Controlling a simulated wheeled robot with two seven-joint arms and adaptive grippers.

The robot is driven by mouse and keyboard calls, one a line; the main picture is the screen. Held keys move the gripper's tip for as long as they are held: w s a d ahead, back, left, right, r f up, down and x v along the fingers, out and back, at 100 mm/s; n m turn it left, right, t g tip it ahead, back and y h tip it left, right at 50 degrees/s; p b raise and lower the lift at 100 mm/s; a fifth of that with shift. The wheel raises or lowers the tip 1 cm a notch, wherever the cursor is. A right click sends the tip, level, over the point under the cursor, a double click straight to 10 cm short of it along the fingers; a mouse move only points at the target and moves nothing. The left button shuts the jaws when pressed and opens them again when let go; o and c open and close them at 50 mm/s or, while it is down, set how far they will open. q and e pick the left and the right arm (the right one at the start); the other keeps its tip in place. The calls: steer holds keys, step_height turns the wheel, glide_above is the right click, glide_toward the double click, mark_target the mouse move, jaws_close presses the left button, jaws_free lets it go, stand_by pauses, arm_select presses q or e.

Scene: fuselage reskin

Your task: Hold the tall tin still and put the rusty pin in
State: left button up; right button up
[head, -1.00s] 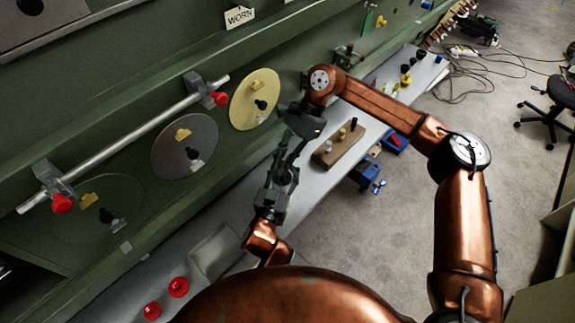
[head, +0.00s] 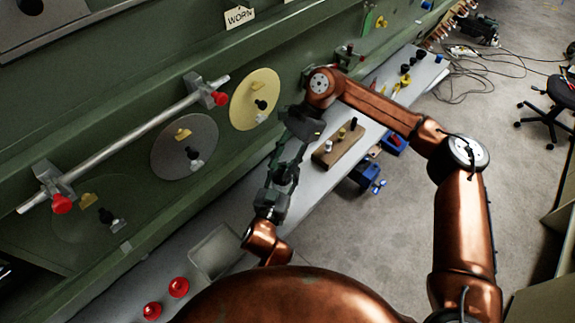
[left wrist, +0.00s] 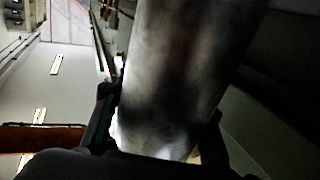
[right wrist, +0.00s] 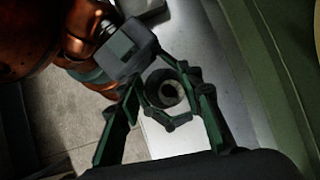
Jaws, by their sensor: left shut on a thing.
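My left gripper (head: 279,178) is shut on the tall tin, in front of the bench. In the left wrist view the tin (left wrist: 185,75) is a large grey metal cylinder between the fingers. In the right wrist view its round open mouth (right wrist: 166,88) faces me, with a dark inside and a paler ring that I cannot identify. My right gripper (right wrist: 166,88) has its green fingers apart, one on each side of the mouth in the picture. In the head view the right gripper (head: 291,143) is just above the left one. I cannot make out the rusty pin.
The green fuselage wall (head: 110,95) rises close behind, with discs and a metal bar (head: 135,140) on it. A wooden block (head: 338,146) with pegs stands on the grey bench right of the grippers. A grey bin (head: 216,250) and red knobs (head: 178,287) lie lower left.

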arm_select(q)
steer(key=shift+c, duration=0.2)
arm_select(e)
steer(key=shift+r, duration=0.1)
arm_select(q)
jaws_close()
arm_select(e)
step_height(320, 180, up, 8)
stand_by(0.8)
arm_select(q)
steer(key=o, duration=1.7)
jaws_free()
steer(key=shift+c, duration=0.2)
